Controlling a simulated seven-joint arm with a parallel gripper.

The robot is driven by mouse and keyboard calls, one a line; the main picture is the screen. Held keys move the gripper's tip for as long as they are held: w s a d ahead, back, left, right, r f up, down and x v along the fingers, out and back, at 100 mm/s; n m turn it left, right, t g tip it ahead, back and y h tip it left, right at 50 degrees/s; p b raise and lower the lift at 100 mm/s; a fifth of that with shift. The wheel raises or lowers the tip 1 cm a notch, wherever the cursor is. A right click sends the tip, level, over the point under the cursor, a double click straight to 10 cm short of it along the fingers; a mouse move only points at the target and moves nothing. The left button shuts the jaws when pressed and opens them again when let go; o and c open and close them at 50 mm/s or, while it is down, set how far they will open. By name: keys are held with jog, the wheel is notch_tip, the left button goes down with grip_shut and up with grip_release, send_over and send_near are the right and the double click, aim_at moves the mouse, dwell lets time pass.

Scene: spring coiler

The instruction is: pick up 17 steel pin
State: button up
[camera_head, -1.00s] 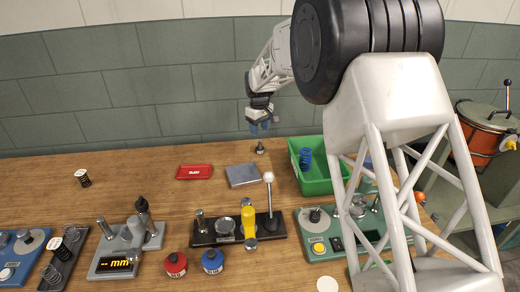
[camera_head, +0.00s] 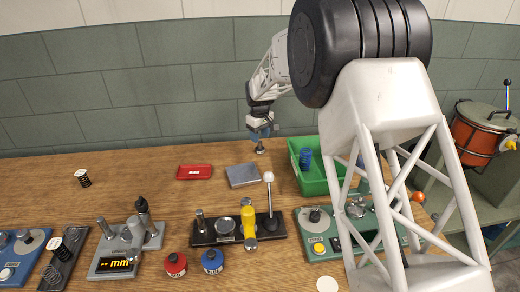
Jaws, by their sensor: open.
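A small steel pin (camera_head: 260,149) stands upright at the back of the wooden bench, behind the grey plate. No number can be read on it. My gripper (camera_head: 260,136) is right above it with blue fingertips pointing down. The fingers are open, at or just around the top of the pin. At this size I cannot tell whether they touch it.
A grey plate (camera_head: 242,175) and a red tray (camera_head: 195,172) lie in front and to the left. A green bin (camera_head: 316,184) with a blue spring (camera_head: 305,158) stands to the right. A black fixture (camera_head: 215,238) with a white-knobbed lever is nearer. The back left bench is mostly clear.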

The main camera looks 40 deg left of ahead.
aim_at(260, 143)
jog(key=shift+f, duration=2.2)
jog(key=c, duration=0.7)
jog(key=shift+r, duration=0.2)
jog(key=shift+c, duration=0.2)
jog(key=shift+r, duration=0.55)
notch_tip(260, 143, up, 2)
jog(key=shift+w+r, duration=0.1)
jog(key=s+d, duration=0.3)
jog(key=d, duration=0.1)
jog(key=s+d+r, duration=0.1)
jog(key=s+d, duration=0.6)
jog(key=d, duration=0.1)
jog(key=shift+s+r, duration=0.15)
jog(key=shift+s, duration=0.25)
